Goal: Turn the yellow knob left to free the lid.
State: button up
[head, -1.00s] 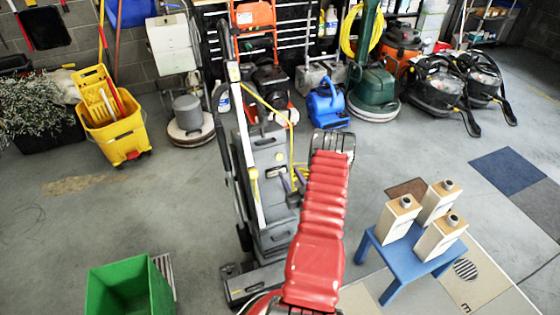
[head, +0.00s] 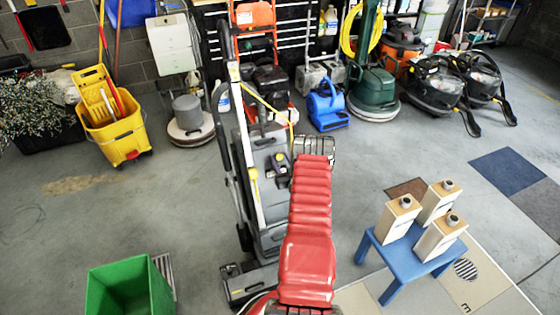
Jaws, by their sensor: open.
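The grey upright floor machine (head: 268,195) stands left of my red arm, with a pale upright strip and a yellow cord. A small yellow knob-like part (head: 280,157) sits on a dark fitting on its upper body. A longer yellow piece (head: 254,180) hangs on its front left side. My gripper (head: 317,146) is at the far end of the arm, to the right of the small yellow part and apart from it in the picture. It is open. Its fingertips are small and partly hidden by the arm, and I see nothing held. The lid's edges are not clear.
A blue stool (head: 392,290) bearing several cream cartons (head: 440,238) stands at the right. A green bin (head: 118,282) is at the lower left. A yellow mop bucket (head: 115,130) and a blue blower (head: 327,108) stand further back. Floor is clear between machine and bucket.

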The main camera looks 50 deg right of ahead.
jog(key=shift+c, duration=0.6)
jog(key=c, duration=0.9)
jog(key=shift+a, duration=0.15)
